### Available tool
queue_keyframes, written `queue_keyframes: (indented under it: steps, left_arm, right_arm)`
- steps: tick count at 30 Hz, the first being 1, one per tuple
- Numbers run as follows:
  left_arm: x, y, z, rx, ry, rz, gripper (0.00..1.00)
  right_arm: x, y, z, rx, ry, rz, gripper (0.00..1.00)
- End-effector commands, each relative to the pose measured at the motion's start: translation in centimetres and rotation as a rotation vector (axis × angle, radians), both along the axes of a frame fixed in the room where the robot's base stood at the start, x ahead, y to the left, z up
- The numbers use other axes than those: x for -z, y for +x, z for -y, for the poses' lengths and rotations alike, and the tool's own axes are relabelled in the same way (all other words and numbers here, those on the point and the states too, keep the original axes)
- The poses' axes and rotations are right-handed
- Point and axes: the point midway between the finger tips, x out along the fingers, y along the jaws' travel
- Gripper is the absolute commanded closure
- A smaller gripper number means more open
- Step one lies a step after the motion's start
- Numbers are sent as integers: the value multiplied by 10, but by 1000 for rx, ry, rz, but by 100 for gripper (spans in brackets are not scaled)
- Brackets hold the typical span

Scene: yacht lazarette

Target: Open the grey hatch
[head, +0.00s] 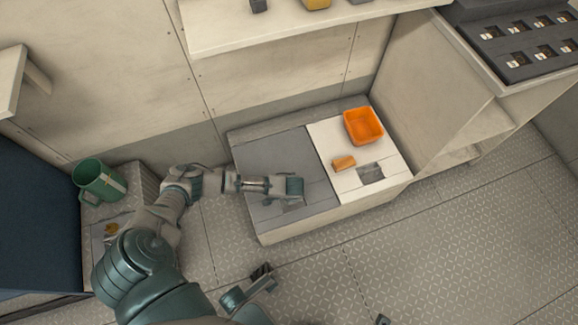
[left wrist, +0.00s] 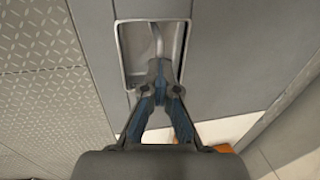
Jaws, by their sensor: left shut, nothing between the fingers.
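The grey hatch (head: 275,158) is a flat lid on the left half of a low bench. It lies closed, level with the white lid beside it. My left gripper (head: 294,188) is over the front part of the hatch, with its fingers shut and empty. The left wrist view shows the hatch (left wrist: 245,50) and its rectangular recess (left wrist: 125,45) with a metal bar (left wrist: 158,38) inside. The fingertips (left wrist: 160,66) are at the near part of this recess, beside the bar; I cannot tell whether they touch it.
The white lid (head: 328,135) right of the hatch carries an orange tub (head: 363,127) and a small orange block (head: 343,163). A green mug (head: 98,180) stands on a box at the left. A shelf (head: 290,28) overhangs behind.

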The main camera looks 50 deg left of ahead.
Motion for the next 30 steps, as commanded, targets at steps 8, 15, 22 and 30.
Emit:
queue_keyframes:
  steps: [8,15,22,30]
  left_arm:
    - [4,-5,-2,0,0,-13,100]
    - [5,-6,-2,-1,0,-15,65]
    - [2,-4,-1,-1,-1,-10,65]
    - [-35,-6,6,1,-2,-8,65]
  right_arm:
    - [-1,0,0,0,1,2,60]
    - [2,-1,0,0,1,-8,60]
    - [2,-2,0,0,0,-7,60]
    - [0,-4,1,0,0,-2,60]
